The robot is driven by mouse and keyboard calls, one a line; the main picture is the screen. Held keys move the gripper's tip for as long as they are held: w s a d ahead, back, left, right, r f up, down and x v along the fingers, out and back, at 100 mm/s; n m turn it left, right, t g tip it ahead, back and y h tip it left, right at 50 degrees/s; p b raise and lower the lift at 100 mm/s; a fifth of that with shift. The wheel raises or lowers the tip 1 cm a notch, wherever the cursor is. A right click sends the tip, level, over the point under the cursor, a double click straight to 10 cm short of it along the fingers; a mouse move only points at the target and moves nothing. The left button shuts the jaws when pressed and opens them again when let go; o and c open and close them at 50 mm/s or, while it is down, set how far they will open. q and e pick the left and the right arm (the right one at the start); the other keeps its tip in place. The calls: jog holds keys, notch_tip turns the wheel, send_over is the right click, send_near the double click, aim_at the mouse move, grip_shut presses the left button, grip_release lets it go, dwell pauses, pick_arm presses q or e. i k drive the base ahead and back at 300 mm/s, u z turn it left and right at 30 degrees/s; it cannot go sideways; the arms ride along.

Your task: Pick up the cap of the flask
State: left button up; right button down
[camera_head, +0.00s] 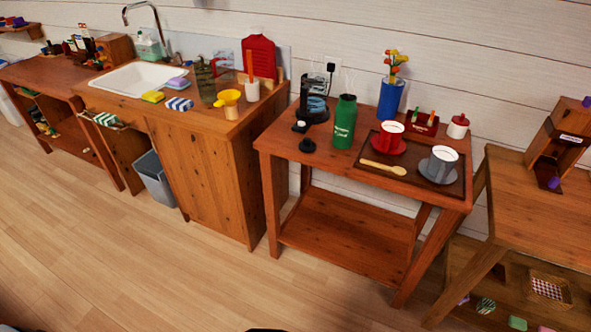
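The green flask (344,122) stands upright on the small wooden table (285,138), with pale lettering on its side. A small round black piece (308,146) that looks like the flask's cap lies on the table to the left of the flask, near the front left, apart from it. Another small dark piece with a white spot (299,126) lies just behind it. Neither of my grippers shows in the head view.
Behind the flask stand a black appliance (313,101) and a blue vase (391,96) with flowers. To the right, a tray (455,189) holds a red cup (391,134), a grey cup (440,163) and a wooden spoon (383,167). Open floor (190,275) lies in front.

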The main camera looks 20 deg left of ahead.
aim_at(307, 146)
jog(key=z, duration=0.75)
jog(key=i, duration=1.35)
jog(key=u, duration=0.3)
